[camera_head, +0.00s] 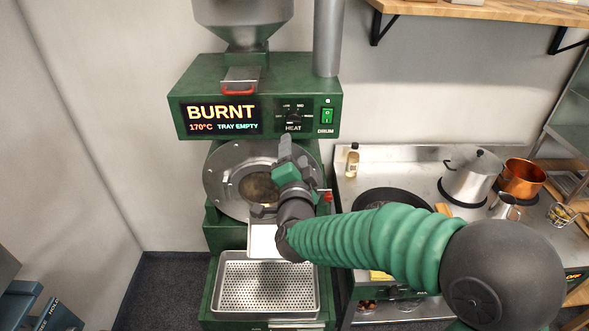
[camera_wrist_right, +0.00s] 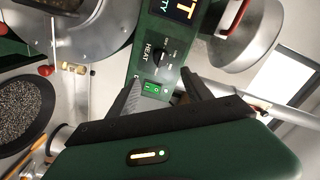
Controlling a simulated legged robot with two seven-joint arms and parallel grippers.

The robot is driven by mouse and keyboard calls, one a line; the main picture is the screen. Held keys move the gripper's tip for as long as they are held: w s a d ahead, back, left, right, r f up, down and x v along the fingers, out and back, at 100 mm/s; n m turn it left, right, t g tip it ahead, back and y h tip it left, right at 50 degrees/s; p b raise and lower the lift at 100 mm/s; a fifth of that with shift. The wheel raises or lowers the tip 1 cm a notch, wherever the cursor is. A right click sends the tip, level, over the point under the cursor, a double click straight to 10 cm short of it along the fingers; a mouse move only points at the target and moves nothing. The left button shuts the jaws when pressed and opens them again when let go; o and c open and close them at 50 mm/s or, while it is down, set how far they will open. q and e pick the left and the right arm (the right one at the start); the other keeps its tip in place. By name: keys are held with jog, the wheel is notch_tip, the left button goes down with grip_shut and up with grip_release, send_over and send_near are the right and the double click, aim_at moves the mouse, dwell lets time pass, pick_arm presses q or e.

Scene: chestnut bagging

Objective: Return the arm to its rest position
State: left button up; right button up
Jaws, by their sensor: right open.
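My right arm (camera_head: 375,240) comes in from the right and reaches across in front of the green roaster (camera_head: 190,95). My right gripper (camera_head: 288,160) is in front of the round drum front (camera_head: 228,185), below the control panel, and hides part of it. In the right wrist view the gripper (camera_wrist_right: 160,82) has its fingers apart, with nothing between them. The green drum switch (camera_wrist_right: 152,88) and the heat knob (camera_wrist_right: 157,57) show beyond the fingers. The switch also shows in the head view (camera_head: 327,115). My left gripper is not in view.
The roaster's display (camera_head: 222,117) reads BURNT, 170°C, TRAY EMPTY. The perforated tray (camera_head: 268,285) below looks empty. On the right counter are a dark pan (camera_head: 385,195), a steel pot (camera_head: 470,178), a copper pot (camera_head: 522,178) and a small bottle (camera_head: 352,160). A wooden shelf (camera_head: 480,12) hangs above.

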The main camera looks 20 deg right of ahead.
jog(key=v, duration=0.3)
jog(key=shift+a, duration=0.1)
jog(key=shift+f, duration=0.1)
